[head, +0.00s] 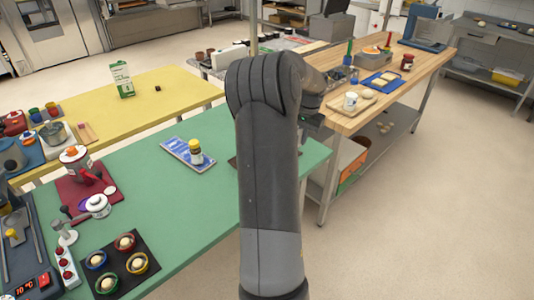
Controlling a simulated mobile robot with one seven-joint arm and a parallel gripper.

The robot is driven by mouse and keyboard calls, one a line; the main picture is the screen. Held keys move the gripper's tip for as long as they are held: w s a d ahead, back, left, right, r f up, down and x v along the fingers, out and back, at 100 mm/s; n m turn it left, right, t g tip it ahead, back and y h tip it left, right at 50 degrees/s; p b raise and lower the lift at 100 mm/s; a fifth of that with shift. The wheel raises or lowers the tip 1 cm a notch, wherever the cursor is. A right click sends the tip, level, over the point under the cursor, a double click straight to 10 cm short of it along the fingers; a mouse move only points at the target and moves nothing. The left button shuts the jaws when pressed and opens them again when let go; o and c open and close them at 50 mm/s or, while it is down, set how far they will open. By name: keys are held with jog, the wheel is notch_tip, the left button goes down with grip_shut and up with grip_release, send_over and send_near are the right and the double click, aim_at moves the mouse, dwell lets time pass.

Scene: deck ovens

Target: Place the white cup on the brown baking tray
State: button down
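A small white cup-like container (350,101) stands upright near the left end of a light wooden board (366,110) on the wooden table. A dark brown flat edge (233,161) shows on the green table just left of my arm; it may be the brown baking tray, but my arm hides most of it. My gripper (313,123) is only partly visible as a dark shape right of my arm, by the wooden table's near left corner, left of the cup. Its fingers cannot be made out, nor whether it holds anything.
The green table (170,225) carries a blue tray (187,153) with a yellow-capped jar (195,152) and a dark mat with several coloured bowls (137,263). A blue tray (382,80) lies behind the board. Floor at right is clear.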

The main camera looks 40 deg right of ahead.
jog(key=w+a+f, duration=0.1)
jog(key=w+f, duration=0.1)
jog(key=w, duration=0.1)
jog(key=w+a+f, duration=0.1)
jog(key=w+f, duration=0.1)
jog(key=w, duration=0.2)
jog(key=w+a+f, duration=0.1)
jog(key=w+f, duration=0.1)
jog(key=w, duration=0.1)
jog(key=shift+w+a+f, duration=0.15)
jog(key=shift+w+f, duration=0.2)
jog(key=shift+f, duration=0.05)
jog(key=shift+w+f, duration=0.1)
jog(key=shift+f, duration=1.95)
jog(key=c, duration=1.6)
grip_release()
jog(key=shift+f, duration=0.15)
jog(key=shift+c, duration=0.2)
